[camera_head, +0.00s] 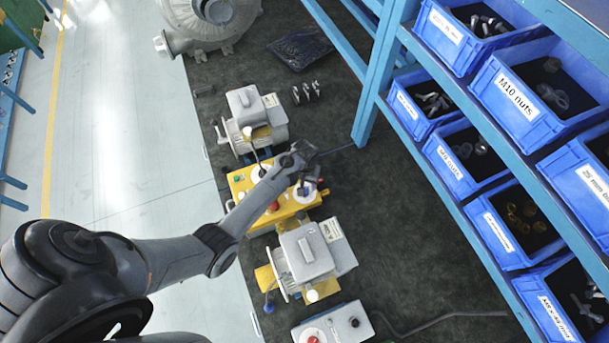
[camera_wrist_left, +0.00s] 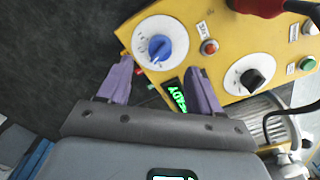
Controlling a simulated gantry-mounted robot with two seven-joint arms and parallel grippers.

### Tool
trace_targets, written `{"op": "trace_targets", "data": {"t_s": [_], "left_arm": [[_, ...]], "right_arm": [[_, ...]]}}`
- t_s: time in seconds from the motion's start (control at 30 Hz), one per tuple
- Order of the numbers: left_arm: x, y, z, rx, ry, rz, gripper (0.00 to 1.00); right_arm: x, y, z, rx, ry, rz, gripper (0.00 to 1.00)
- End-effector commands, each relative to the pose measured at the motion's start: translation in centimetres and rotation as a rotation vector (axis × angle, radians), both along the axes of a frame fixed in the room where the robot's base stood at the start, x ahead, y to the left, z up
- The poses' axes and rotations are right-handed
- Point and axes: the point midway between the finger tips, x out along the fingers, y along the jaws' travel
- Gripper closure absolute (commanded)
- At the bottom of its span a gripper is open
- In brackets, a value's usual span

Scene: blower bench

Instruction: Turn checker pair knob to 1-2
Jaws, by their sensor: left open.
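The yellow checker box (camera_head: 240,188) stands on the dark mat in the head view, partly covered by my left arm. In the left wrist view its panel (camera_wrist_left: 207,32) shows a blue knob (camera_wrist_left: 161,47) on a white dial and a black knob (camera_wrist_left: 254,79) on another. I cannot tell from the labels which is the pair knob. A green display (camera_wrist_left: 178,97) reads "READY". My left gripper (camera_head: 309,180) is over the box's right end. In the left wrist view its purple fingers (camera_wrist_left: 158,68) are apart and empty, with the blue knob ahead between them. My right gripper is not seen.
Grey blower motors stand behind (camera_head: 245,105) and in front (camera_head: 305,252) of the box. Blue shelving with bins (camera_head: 515,100) rises at right. A red part (camera_wrist_left: 258,6) shows at the wrist view's top.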

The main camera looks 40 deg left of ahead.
Motion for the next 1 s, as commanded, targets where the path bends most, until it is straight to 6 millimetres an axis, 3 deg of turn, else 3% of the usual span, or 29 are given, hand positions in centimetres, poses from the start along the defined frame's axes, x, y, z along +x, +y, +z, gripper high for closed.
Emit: {"op": "trace_targets", "data": {"t_s": [0.1,0.33,0.87,1.0], "left_arm": [[0.0,0.0,1.9,0.000,-0.002,0.001,0.36],[0.0,0.1,4.1,0.000,0.000,0.002,0.36],[-0.1,0.0,4.5,0.001,0.000,0.001,0.36],[-0.9,0.1,4.6,0.013,-0.009,-0.020,0.36]], "right_arm": [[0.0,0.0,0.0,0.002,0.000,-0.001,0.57],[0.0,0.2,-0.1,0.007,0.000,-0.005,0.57],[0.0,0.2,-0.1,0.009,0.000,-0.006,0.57],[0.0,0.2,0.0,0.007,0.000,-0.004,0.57]]}}
